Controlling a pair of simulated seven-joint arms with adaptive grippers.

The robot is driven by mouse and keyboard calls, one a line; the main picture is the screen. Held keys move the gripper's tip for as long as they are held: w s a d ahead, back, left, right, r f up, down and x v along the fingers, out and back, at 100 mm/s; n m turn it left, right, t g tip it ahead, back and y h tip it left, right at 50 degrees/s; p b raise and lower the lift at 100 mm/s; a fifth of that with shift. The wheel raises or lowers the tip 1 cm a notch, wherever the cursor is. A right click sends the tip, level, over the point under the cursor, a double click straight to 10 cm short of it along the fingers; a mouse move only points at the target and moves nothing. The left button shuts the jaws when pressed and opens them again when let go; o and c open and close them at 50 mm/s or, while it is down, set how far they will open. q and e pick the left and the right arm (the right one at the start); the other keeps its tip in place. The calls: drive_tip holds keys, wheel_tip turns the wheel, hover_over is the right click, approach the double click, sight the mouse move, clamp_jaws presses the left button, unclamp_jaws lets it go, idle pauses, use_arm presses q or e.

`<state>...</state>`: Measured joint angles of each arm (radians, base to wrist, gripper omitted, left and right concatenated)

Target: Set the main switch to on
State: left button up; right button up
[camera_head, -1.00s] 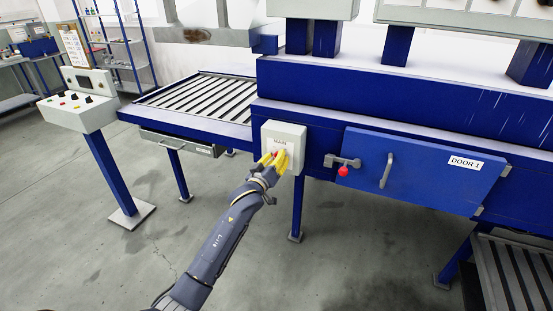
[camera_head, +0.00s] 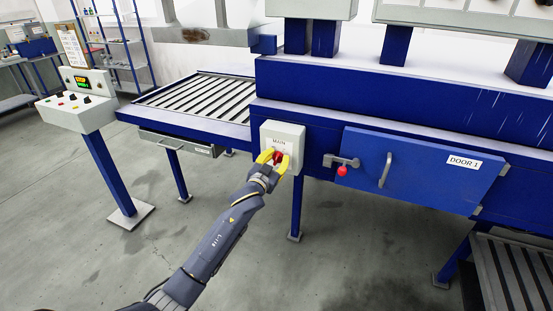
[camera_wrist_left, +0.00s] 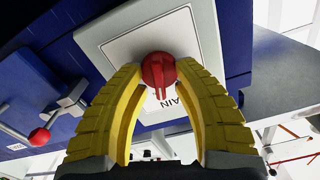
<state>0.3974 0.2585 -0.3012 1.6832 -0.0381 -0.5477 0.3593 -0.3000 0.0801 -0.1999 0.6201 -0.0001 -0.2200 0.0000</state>
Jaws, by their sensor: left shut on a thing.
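The main switch is a red rotary knob (camera_head: 277,157) on a light grey box (camera_head: 294,131) labelled MAIN, fixed to the blue frame. In the left wrist view the knob (camera_wrist_left: 159,72) sits between the yellow fingertips of my left gripper (camera_wrist_left: 160,77). My left gripper (camera_head: 275,157) is shut on the knob, with one finger on each side. The fingers hide part of the plate around the knob. My right gripper is not in view.
A blue door (camera_head: 415,168) marked DOOR 1, with a handle and a red-knobbed latch (camera_head: 342,169), is right of the box. A control panel (camera_head: 78,110) on a blue post stands left; its display (camera_head: 82,82) is lit. A roller table (camera_head: 200,97) lies behind.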

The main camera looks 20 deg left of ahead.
use_arm(q)
drive_tip(key=shift+d+m, duration=0.1)
drive_tip(key=shift+m, duration=1.2)
drive_tip(key=shift+r, duration=0.1)
drive_tip(key=o, duration=1.2)
drive_tip(key=shift+s, duration=0.1)
drive_tip(key=shift+s+a, duration=0.2)
drive_tip(key=shift+s, duration=1.75)
drive_tip(key=shift+s+a, duration=0.2)
drive_tip(key=shift+s, duration=1.75)
drive_tip(key=shift+s+a, duration=0.2)
drive_tip(key=shift+s, duration=1.75)
